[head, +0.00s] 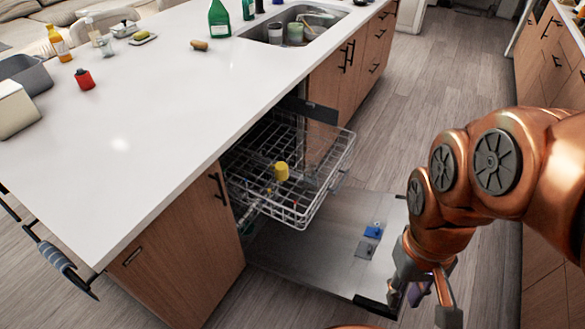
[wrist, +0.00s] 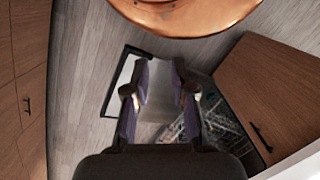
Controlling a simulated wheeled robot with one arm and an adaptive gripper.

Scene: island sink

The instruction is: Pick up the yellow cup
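The yellow cup (head: 281,171) sits in the pulled-out upper rack (head: 300,215) of the open dishwasher under the island. My gripper (head: 425,300) is at the lower right of the head view, to the right of the rack and apart from the cup. In the wrist view my gripper (wrist: 159,80) has its two fingers apart with nothing between them. Part of the rack (wrist: 215,125) shows to the right of the fingers there. I cannot make out the cup in the wrist view.
The lowered dishwasher door (head: 310,255) lies below the rack with small blue and grey items on it. The white island counter (head: 140,130) holds a red container (head: 84,79), bottles and a sink (head: 290,28). Wooden cabinets (head: 550,60) stand at the right. The floor (head: 415,90) between is clear.

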